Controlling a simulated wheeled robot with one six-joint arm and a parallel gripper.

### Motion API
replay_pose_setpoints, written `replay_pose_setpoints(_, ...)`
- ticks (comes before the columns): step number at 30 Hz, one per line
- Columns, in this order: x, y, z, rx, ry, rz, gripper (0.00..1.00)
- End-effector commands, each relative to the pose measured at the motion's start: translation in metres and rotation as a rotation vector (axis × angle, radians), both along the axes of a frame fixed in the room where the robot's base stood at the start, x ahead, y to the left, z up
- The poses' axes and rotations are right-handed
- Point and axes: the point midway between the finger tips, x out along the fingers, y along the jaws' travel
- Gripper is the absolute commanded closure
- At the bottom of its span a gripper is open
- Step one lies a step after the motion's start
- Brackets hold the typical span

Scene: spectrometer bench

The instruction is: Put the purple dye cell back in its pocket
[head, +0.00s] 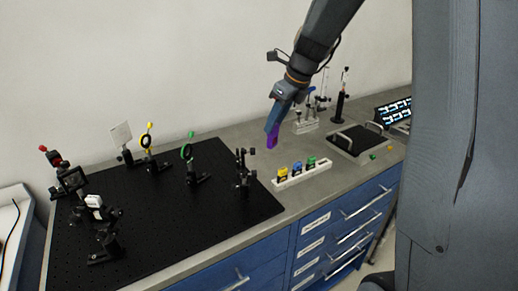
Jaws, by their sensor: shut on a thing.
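My gripper (273,129) is shut on the purple dye cell (272,140). It holds the cell, slightly tilted, above or near the bench, behind the white cell rack (303,178). I cannot tell whether the cell touches the bench. The rack holds a yellow-topped cell (282,172), a blue-topped cell (297,169) and a green-topped cell (311,162) in a row. The rack's pockets are too small to make out clearly.
A black breadboard (160,225) with several optic mounts fills the left of the bench. A post with a green ring (187,152) stands on it. A grey tray with handles (357,140) and a display (393,111) are at right. Clear glassware stands behind the gripper.

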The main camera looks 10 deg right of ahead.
Motion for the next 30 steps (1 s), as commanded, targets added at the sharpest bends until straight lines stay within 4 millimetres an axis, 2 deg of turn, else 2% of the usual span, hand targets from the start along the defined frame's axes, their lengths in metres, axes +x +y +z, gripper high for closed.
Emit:
replay_pose_setpoints(3, -0.001, 0.001, -0.022, 0.001, 0.005, 0.001, 1.00)
replay_pose_setpoints(6, -0.001, 0.001, -0.035, 0.001, 0.003, 0.001, 1.00)
replay_pose_setpoints(13, -0.001, 0.000, -0.052, 0.001, 0.003, -0.001, 1.00)
replay_pose_setpoints(18, -0.001, 0.000, -0.075, 0.001, 0.003, -0.001, 1.00)
replay_pose_setpoints(30, 0.000, 0.000, -0.082, -0.001, 0.001, 0.000, 1.00)
